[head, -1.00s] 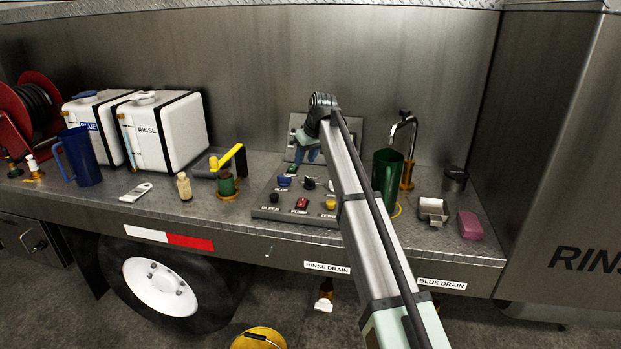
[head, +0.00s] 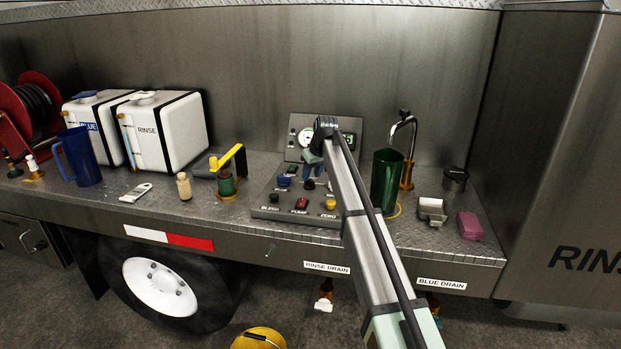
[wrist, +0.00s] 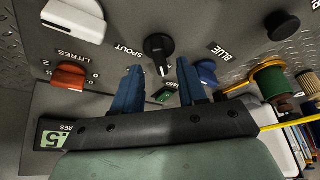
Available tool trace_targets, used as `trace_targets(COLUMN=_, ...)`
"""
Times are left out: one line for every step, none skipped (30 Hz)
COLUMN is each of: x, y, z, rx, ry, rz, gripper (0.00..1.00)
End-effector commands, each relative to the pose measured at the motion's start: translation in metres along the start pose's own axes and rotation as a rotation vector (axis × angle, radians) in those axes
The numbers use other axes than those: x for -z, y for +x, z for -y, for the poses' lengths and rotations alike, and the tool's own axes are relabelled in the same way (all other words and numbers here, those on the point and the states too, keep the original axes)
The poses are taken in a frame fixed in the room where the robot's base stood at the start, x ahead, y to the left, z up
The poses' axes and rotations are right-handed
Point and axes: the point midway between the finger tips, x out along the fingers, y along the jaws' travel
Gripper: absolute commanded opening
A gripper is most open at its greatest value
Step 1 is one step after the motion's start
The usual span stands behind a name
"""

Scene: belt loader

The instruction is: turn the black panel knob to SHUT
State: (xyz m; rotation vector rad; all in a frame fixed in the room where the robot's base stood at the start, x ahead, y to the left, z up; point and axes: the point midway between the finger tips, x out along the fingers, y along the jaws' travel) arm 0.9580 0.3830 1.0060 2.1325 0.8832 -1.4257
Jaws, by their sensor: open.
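The black panel knob (wrist: 158,47) is in the upper middle of the wrist view, with a bar-shaped grip and a light mark at its lower end. It stands just beyond my fingertips, in line with the gap between them, and looks apart from both. SPOUT is lettered beside it; a label near its mark is partly hidden and I cannot read it. In the head view my gripper (head: 312,168) is low over the sloped panel, and its fingers partly cover the knob. My gripper (wrist: 160,65) is open with blue fingers and nothing between them.
A blue knob (wrist: 207,73) sits close by my right finger in the wrist view. An orange-red knob (wrist: 68,76) and a white knob (wrist: 75,18) lie to the left. A green mug (head: 386,178) stands right of the panel, and a yellow-handled valve (head: 228,172) stands left.

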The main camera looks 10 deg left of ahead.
Motion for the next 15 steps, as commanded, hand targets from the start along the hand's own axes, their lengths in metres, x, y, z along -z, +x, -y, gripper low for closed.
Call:
trace_targets(x=0.000, y=0.007, z=0.000, rx=0.000, ry=0.000, rz=0.001, gripper=0.41)
trace_targets(x=0.000, y=0.010, z=0.000, rx=0.000, ry=0.000, rz=0.000, gripper=0.41)
trace_targets(x=0.001, y=0.014, z=0.000, rx=0.000, ry=0.000, rz=0.000, gripper=0.41)
trace_targets(x=0.001, y=0.016, z=0.000, rx=0.000, ry=0.000, rz=-0.001, gripper=0.41)
trace_targets(x=0.001, y=0.018, z=0.000, rx=0.000, ry=0.000, rz=-0.001, gripper=0.41)
trace_targets(x=0.001, y=0.021, z=0.000, rx=0.000, ry=0.000, rz=0.000, gripper=0.41)
trace_targets(x=0.000, y=0.022, z=0.000, rx=0.000, ry=0.000, rz=0.000, gripper=0.41)
trace_targets(x=0.000, y=0.024, z=0.000, rx=0.000, ry=0.000, rz=0.000, gripper=0.41)
trace_targets(x=0.000, y=0.025, z=0.000, rx=0.000, ry=0.000, rz=0.000, gripper=0.41)
trace_targets(x=0.000, y=0.026, z=0.000, rx=0.000, ry=0.000, rz=0.000, gripper=0.41)
trace_targets(x=0.000, y=0.026, z=0.000, rx=0.000, ry=0.000, rz=0.000, gripper=0.41)
trace_targets(x=0.000, y=0.027, z=0.000, rx=0.000, ry=0.000, rz=0.000, gripper=0.41)
trace_targets(x=0.000, y=0.027, z=0.000, rx=0.000, ry=0.000, rz=0.000, gripper=0.41)
trace_targets(x=0.000, y=0.027, z=0.000, rx=0.000, ry=0.000, rz=0.000, gripper=0.41)
trace_targets(x=0.000, y=0.027, z=0.000, rx=0.000, ry=0.000, rz=-0.001, gripper=0.41)
